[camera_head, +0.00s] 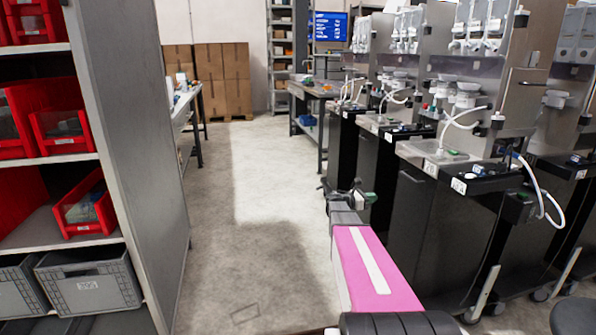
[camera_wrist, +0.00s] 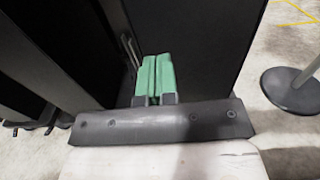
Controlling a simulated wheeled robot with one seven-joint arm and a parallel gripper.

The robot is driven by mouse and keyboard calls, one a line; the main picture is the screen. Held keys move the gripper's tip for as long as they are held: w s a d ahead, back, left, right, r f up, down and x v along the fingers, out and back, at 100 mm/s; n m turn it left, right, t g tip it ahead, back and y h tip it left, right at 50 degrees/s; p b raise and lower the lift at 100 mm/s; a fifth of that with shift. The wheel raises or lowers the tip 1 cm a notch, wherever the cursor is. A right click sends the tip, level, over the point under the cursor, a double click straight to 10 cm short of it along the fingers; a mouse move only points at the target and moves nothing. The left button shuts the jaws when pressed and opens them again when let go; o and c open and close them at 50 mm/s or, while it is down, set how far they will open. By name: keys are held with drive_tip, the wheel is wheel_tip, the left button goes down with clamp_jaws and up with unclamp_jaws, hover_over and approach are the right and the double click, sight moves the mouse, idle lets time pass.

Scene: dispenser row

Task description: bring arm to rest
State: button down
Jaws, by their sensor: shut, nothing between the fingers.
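My arm, with a pink link (camera_head: 372,268), reaches forward from the bottom of the head view, low along the front of the dispenser row. My gripper (camera_head: 370,197) is at its far end, small and partly hidden, close to a black cabinet front. In the wrist view the green fingers of my gripper (camera_wrist: 153,76) lie side by side, shut with nothing between them. Dark cabinet panels fill the view around and beyond the fingers. I cannot tell the exact gap between fingers and panels.
Dispenser machines (camera_head: 468,165) on black cabinets line the right. A grey shelf (camera_head: 130,120) with red bins (camera_head: 60,130) and grey crates (camera_head: 90,285) stands left. The aisle floor (camera_head: 250,220) between is clear. A post with a round base (camera_wrist: 292,90) stands right in the wrist view.

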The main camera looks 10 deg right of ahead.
drive_tip(key=s+a+f+m+y, duration=0.4)
drive_tip(key=s+a+m+y, duration=0.2)
drive_tip(key=a, duration=0.5)
drive_tip(key=s+a+f+m+y, duration=0.4)
drive_tip(key=s+a+m+y, duration=0.2)
drive_tip(key=s+a, duration=0.3)
drive_tip(key=s+a+f+m+y, duration=0.5)
drive_tip(key=s+a, duration=0.3)
drive_tip(key=a, duration=0.7)
drive_tip(key=shift+a+m+g+y, duration=0.3)
drive_tip(key=shift+m+y, duration=0.2)
drive_tip(key=shift+m, duration=0.2)
